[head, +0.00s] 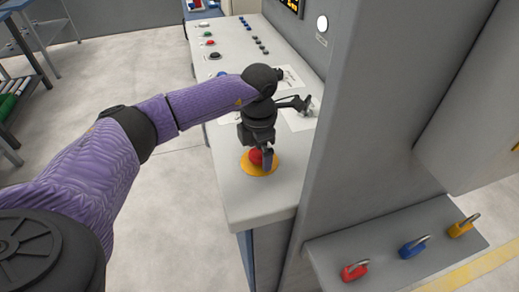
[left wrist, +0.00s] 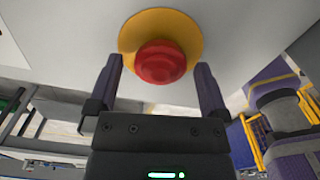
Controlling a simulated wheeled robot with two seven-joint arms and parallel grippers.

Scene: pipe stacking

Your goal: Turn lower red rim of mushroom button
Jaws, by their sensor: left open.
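The red mushroom button (head: 256,156) sits on a round yellow plate (head: 258,168) at the near end of the grey console. In the left wrist view the red button (left wrist: 161,62) shows as a stepped red cap in front of its yellow plate (left wrist: 130,32). My left gripper (head: 260,158) reaches down over the button in the head view and hides part of it. In the left wrist view the left gripper (left wrist: 161,80) is open, with one finger on each side of the button. Gaps show between the fingers and the red cap there. My right gripper is in neither view.
The console top (head: 240,195) carries several small buttons farther back and white paper sheets. A grey upright panel stands close to the right. Red (head: 354,271), blue (head: 413,246) and yellow (head: 463,227) padlocks sit on a ledge at lower right. Shelves stand at far left.

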